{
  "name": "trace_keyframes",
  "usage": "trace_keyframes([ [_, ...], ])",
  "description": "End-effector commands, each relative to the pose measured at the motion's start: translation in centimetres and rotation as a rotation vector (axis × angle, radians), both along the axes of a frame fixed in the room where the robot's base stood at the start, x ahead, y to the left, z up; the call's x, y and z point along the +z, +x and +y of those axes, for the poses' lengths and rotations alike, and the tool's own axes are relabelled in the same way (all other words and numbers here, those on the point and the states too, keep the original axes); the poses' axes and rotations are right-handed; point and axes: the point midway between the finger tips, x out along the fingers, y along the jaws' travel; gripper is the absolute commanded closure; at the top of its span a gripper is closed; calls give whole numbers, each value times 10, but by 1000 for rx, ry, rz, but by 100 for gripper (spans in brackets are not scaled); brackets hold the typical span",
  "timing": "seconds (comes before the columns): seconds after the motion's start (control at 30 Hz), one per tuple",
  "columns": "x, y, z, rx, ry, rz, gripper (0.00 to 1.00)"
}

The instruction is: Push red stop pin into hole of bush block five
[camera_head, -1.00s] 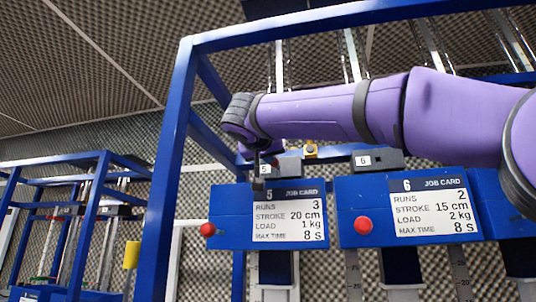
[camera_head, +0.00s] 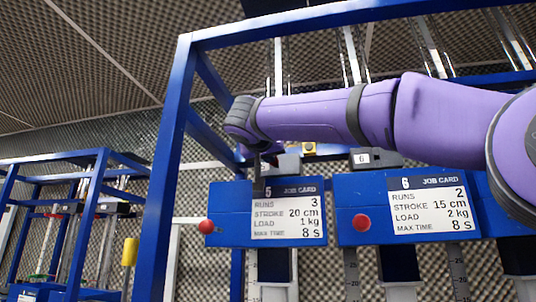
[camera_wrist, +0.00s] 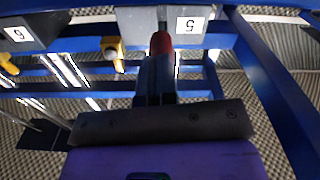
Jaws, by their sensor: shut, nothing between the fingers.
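Bush block five (camera_wrist: 190,22) is the grey block with the "5" label at the top of the wrist view. In the head view its grey body (camera_head: 288,165) shows partly behind my gripper, which hides its label. The red stop pin (camera_wrist: 160,42) shows as a red end at the block, straight in front of my fingertips. My gripper (camera_wrist: 158,62) is shut and empty, its fingers pointing at the red pin and appearing to meet it; exact contact and the hole are hidden. In the head view my gripper (camera_head: 260,172) is small and dark above job card 5.
Bush block six (camera_head: 376,159) stands to the right, with a yellow part (camera_head: 309,149) between the blocks. Job card 5 (camera_head: 288,212) and job card 6 (camera_head: 427,207) sit below on blue panels with red knobs (camera_head: 207,227). A blue frame post (camera_head: 168,170) stands left.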

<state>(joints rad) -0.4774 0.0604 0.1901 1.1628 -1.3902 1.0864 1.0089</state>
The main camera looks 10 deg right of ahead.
Motion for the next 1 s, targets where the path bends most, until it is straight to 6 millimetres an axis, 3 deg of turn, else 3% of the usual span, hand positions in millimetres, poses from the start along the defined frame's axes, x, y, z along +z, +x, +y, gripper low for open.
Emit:
trace_keyframes([
  [1.0,0,16,-7,0,0,0,100],
])
